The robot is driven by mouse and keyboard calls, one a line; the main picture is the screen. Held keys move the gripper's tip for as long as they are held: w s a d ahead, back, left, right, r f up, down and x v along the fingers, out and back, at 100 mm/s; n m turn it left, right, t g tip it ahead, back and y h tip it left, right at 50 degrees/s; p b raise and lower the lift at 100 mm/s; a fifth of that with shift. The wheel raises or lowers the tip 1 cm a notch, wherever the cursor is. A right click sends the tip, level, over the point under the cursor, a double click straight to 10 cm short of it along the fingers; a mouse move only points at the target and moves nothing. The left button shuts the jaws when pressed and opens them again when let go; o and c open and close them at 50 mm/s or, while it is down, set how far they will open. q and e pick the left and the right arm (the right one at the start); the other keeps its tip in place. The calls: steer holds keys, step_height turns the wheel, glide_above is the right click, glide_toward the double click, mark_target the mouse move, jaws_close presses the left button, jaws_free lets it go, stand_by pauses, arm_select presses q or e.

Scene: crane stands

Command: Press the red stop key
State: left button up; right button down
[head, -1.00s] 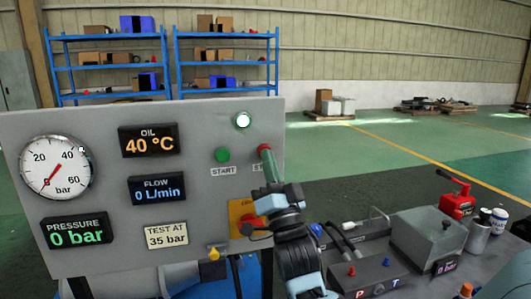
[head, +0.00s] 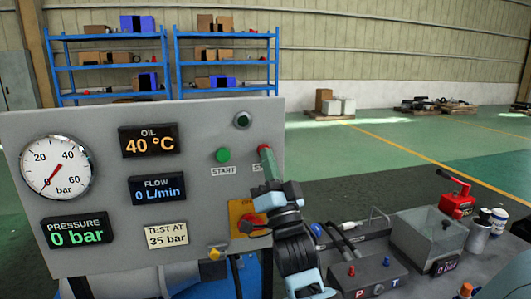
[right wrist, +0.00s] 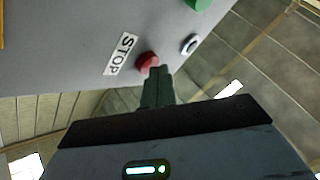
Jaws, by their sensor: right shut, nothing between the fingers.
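The red stop key (right wrist: 148,60) sits on the grey panel beside the STOP label (right wrist: 121,54) in the right wrist view. In the head view only a sliver of red shows at the fingertips, and the label is mostly covered. My right gripper (head: 267,154) is shut and empty, with its fingertips at the key. The fingertips (right wrist: 158,72) overlap the key's edge in the right wrist view; I cannot tell whether they touch it. My left gripper is not in view.
The green start key (head: 222,155) is left of my fingers, and a dark round lamp (head: 242,120) is above. A red knob on a yellow plate (head: 237,209) is partly behind my gripper. Displays read 0 bar and 0 L/min. A bench with fittings (head: 405,255) stands right.

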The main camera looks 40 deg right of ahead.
steer(key=shift+s, duration=0.15)
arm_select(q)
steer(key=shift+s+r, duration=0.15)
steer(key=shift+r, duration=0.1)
arm_select(e)
steer(key=shift+s+a, duration=0.45)
steer(key=shift+s, duration=0.2)
steer(key=shift+f, duration=0.1)
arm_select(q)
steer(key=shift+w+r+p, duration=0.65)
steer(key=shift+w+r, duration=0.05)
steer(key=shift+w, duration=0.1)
arm_select(e)
steer(key=s+a, duration=0.1)
steer(key=s, duration=0.1)
steer(key=s+a, duration=0.1)
steer(key=s, duration=0.1)
steer(key=shift+s+a, duration=0.2)
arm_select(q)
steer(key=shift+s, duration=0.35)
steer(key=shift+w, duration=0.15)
